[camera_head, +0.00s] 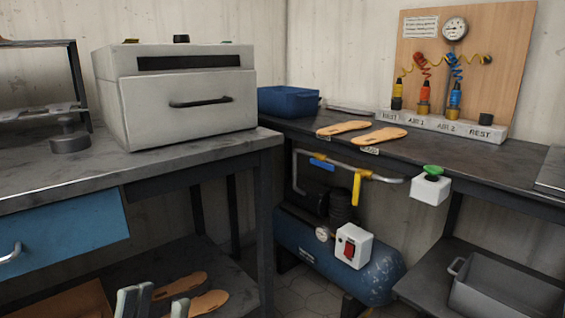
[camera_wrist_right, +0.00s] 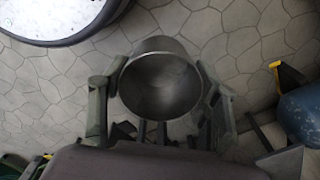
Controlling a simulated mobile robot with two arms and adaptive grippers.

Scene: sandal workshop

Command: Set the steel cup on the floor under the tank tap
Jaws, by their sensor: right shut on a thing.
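The steel cup (camera_wrist_right: 161,86) is between the fingers of my right gripper (camera_wrist_right: 162,92) in the right wrist view. The gripper is shut on it, and I look into its open mouth above the stone-patterned floor (camera_wrist_right: 255,40). The blue tank (camera_head: 345,262) stands under the right bench in the head view, and part of it shows at the right of the wrist view (camera_wrist_right: 303,115), apart from the cup. A yellow-and-dark piece (camera_wrist_right: 276,74) is beside the tank there; I cannot tell whether it is the tap. My left gripper (camera_head: 160,303) appears open and empty at the bottom of the head view.
A round dark tub (camera_wrist_right: 98,32) with white contents stands at the upper left of the wrist view. The left bench (camera_head: 60,180), right bench (camera_head: 480,165) and a grey bin (camera_head: 500,296) on a low shelf bound the space. Bare floor lies between tub and tank.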

